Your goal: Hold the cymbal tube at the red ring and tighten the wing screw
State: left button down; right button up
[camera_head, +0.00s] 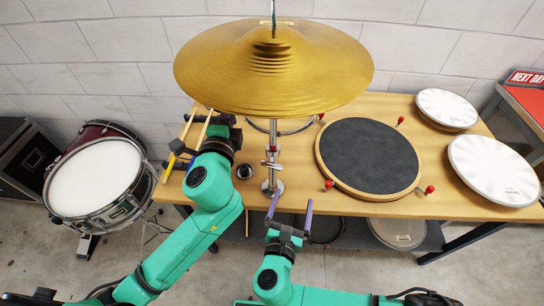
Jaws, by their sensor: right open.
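The cymbal tube (272,150) stands upright on the wooden bench, its upper part hidden behind the gold cymbal (272,75). A small metal clamp with a projecting piece (270,164), perhaps the wing screw, sits low on the tube; its details are too small to tell.
A round dark practice pad (368,155) with red knobs lies right of the tube. White drum heads (494,170) lie farther right. Sticks (187,135) lie at the bench's left end. A small dark round object (244,171) is close left of the tube. A drum (97,178) stands left.

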aim_at(272, 165)
jog(key=s+a+r+n+t+y, duration=0.2)
jog(key=a+r+n+y, duration=0.1)
jog(key=a+r, duration=0.35)
jog(key=w, duration=1.1)
jog(key=shift+w+d, duration=0.2)
jog(key=shift+w, duration=0.15)
jog(key=c, duration=1.3)
jog(key=shift+m, duration=0.3)
jog(key=shift+m, duration=2.9)
